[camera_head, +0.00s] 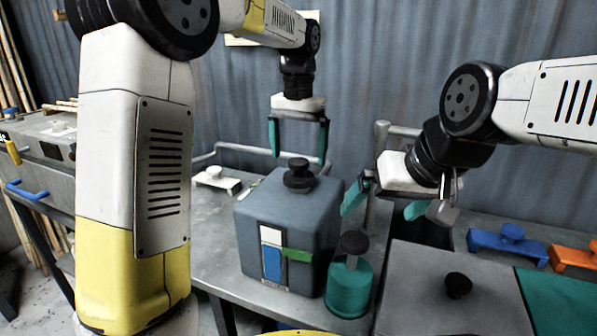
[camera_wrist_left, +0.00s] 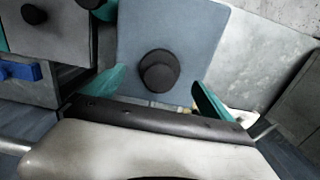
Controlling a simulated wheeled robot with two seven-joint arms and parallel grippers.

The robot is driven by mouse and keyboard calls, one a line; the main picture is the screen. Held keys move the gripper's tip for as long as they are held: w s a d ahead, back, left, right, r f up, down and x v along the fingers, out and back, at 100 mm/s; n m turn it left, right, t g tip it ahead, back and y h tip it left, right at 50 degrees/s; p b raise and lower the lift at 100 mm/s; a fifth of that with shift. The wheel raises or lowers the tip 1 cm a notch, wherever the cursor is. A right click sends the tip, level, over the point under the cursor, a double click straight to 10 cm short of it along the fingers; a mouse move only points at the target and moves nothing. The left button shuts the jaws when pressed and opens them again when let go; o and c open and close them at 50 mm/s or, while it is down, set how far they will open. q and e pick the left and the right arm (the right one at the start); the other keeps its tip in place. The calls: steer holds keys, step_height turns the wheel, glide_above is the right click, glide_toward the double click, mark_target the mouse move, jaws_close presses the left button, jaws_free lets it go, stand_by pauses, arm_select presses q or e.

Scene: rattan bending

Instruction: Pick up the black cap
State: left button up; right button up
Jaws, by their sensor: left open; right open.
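A black cap (camera_head: 298,176) sits on top of a blue-grey box-shaped can (camera_head: 262,215) on the workbench. My left gripper (camera_head: 299,152) hangs above this cap with its teal fingers apart, pointing down, and holds nothing. In the left wrist view the cap (camera_wrist_left: 159,70) shows on the can's top (camera_wrist_left: 200,30), between and beyond the open fingers. My right gripper (camera_head: 384,207) is open and empty, tilted down to the right of the can. A teal bottle (camera_head: 348,290) with its own black cap (camera_head: 353,243) stands just right of the can.
A grey panel (camera_head: 415,290) with a black knob (camera_head: 458,285) lies at the front right. Blue (camera_head: 508,245) and orange (camera_head: 573,257) clamp-like pieces sit behind it. A grey pipe (camera_head: 240,149) runs behind the can. Bare bench (camera_head: 212,262) shows left of the can.

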mark_target(298, 161)
arm_select(q)
steer(key=f, duration=0.4)
steer(key=shift+w+f, duration=0.2)
steer(key=shift+f, duration=0.1)
steer(key=shift+c, duration=0.3)
steer(key=c, duration=1.4)
